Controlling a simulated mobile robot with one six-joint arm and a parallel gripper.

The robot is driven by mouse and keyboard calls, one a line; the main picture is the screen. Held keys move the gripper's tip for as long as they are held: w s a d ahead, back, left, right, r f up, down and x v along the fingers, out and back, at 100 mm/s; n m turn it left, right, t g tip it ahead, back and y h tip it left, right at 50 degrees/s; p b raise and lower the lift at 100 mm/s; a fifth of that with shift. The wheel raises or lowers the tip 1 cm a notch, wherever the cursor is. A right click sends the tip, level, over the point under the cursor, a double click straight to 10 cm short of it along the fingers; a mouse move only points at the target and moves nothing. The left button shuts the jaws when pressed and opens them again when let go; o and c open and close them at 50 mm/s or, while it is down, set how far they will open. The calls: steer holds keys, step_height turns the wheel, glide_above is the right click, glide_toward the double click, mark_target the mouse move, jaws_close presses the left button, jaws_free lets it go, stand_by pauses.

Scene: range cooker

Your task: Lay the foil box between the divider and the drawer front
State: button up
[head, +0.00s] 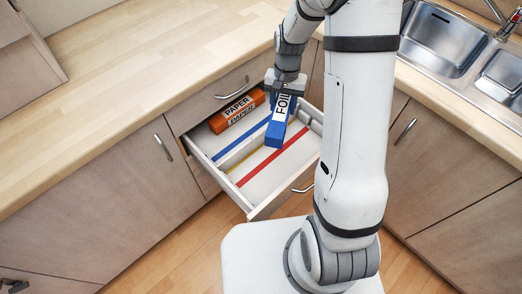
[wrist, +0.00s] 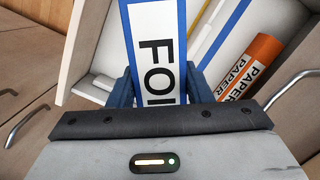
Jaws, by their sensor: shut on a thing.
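The blue foil box (head: 278,127), with a white "FOIL" label, is in my gripper (head: 284,88) above the open drawer. In the wrist view the foil box (wrist: 158,40) stands between both fingers (wrist: 160,90), its far end pointing away from the palm. In the head view the box slants downward, its lower end over the drawer's middle. A low white divider (head: 238,153) crosses the drawer, partly hidden by the box. The drawer front (head: 282,196) is nearest my base, with a red strip (head: 262,164) on the floor behind it.
An orange paper box (head: 237,111) lies in the rear part of the drawer, beside a blue strip. The floor between divider and drawer front looks clear. The worktop (head: 150,75) overhangs behind; a sink (head: 445,40) is at right.

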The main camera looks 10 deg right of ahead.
steer(key=s+f+m+b, duration=0.1)
steer(key=f+m+b, duration=0.1)
steer(key=f+b, duration=0.4)
steer(key=s+f+m+b, duration=0.2)
steer(key=f+b, duration=0.5)
steer(key=b, duration=0.1)
steer(key=s+f+m+y+b, duration=0.1)
steer(key=s+f+m+b, duration=0.1)
steer(key=f+b, duration=0.5)
steer(key=shift+s+a+t, duration=0.1)
steer(key=shift+s+t, duration=0.05)
steer(key=shift+t, duration=0.15)
steer(key=o, duration=1.1)
